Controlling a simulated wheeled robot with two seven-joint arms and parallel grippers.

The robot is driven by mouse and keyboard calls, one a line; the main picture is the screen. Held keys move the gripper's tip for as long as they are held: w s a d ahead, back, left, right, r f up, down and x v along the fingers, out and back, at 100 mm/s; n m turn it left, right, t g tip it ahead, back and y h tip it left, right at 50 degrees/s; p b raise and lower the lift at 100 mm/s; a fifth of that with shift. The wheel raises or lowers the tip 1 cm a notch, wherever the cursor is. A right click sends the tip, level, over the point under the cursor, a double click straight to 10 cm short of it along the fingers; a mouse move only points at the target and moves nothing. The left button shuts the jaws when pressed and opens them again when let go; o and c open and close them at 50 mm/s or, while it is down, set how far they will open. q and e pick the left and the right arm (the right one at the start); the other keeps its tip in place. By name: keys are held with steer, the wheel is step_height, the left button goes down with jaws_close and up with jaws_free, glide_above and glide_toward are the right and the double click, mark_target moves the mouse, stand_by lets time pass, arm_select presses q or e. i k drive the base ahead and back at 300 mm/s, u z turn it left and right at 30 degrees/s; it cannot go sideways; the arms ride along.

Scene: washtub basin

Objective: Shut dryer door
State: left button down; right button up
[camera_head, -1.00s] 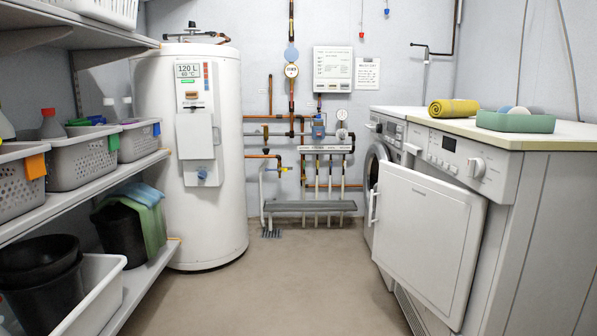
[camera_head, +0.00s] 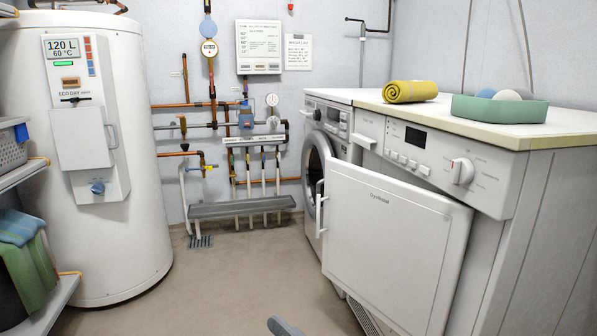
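The dryer (camera_head: 430,160) is the nearer white machine on the right, with a display and a knob on its front panel. Its white square door (camera_head: 392,245) stands partly open, its left edge swung out from the front. A white bar handle (camera_head: 320,208) is on the door's left edge. The opening behind the door is hidden. A small grey piece at the bottom edge looks like the tip of my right gripper (camera_head: 285,327). It is apart from the door in the picture, below and left of it, and its opening cannot be seen. My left gripper is not in view.
A front-loading washer (camera_head: 314,165) stands beyond the dryer. The countertop holds a rolled yellow towel (camera_head: 410,91) and a green tray (camera_head: 500,109). A white boiler (camera_head: 125,220) and shelves (camera_head: 45,300) are on the left. The floor (camera_head: 230,280) between is clear.

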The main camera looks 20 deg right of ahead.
mark_target(397, 248)
steer(key=z, duration=0.5)
steer(key=i, duration=0.85)
steer(key=z, duration=1.05)
steer(key=i, duration=0.2)
steer(key=z, duration=0.2)
